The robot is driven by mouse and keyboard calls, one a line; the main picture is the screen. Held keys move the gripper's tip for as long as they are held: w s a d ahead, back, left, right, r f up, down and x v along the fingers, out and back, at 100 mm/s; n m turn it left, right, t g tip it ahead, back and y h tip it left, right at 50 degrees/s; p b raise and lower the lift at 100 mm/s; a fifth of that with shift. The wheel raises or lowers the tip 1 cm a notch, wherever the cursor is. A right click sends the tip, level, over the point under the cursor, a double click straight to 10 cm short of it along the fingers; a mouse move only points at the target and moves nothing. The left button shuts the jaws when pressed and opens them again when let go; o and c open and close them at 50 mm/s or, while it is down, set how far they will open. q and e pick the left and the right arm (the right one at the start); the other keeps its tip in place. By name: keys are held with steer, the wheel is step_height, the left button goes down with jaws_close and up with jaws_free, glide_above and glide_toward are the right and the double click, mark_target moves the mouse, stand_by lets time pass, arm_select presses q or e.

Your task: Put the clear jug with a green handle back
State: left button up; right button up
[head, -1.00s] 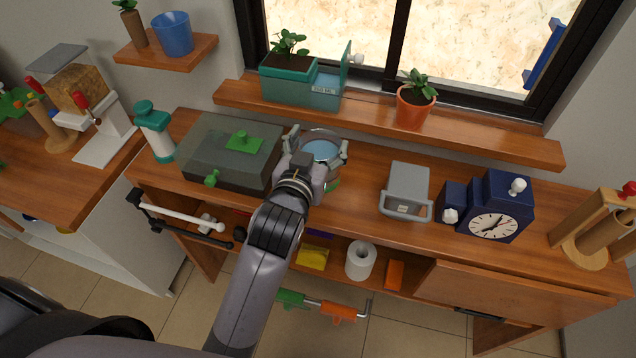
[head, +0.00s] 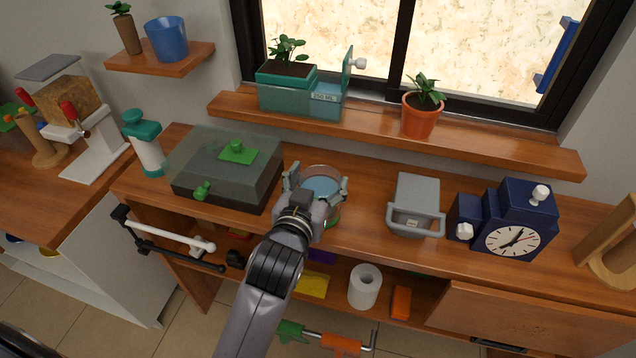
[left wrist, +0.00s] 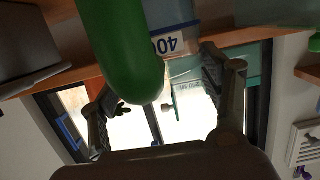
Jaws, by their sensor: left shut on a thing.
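The clear jug (head: 322,186) holds something bluish and is at the middle of the wooden counter, right of the green-lidded dark box. My left gripper (head: 316,179) is shut on it, with one finger on each side. A bit of the green handle (head: 333,222) shows beside the gripper. In the left wrist view the handle (left wrist: 122,45) is large and close, in front of the jug body (left wrist: 172,14) with its "400" label. I cannot tell whether the jug's base touches the counter. My right gripper is not in view.
The dark box (head: 220,180) stands close on the left. A grey container (head: 415,200) and a blue clock (head: 510,225) stand to the right. The window ledge (head: 480,148) behind bears a teal planter (head: 300,95) and a potted plant (head: 422,118). Counter between jug and grey container is clear.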

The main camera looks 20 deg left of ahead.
arm_select(q)
steer(key=shift+r, duration=0.1)
steer(key=o, duration=1.9)
steer(key=shift+f, duration=0.25)
steer(key=shift+o, duration=0.2)
steer(key=shift+r, duration=0.1)
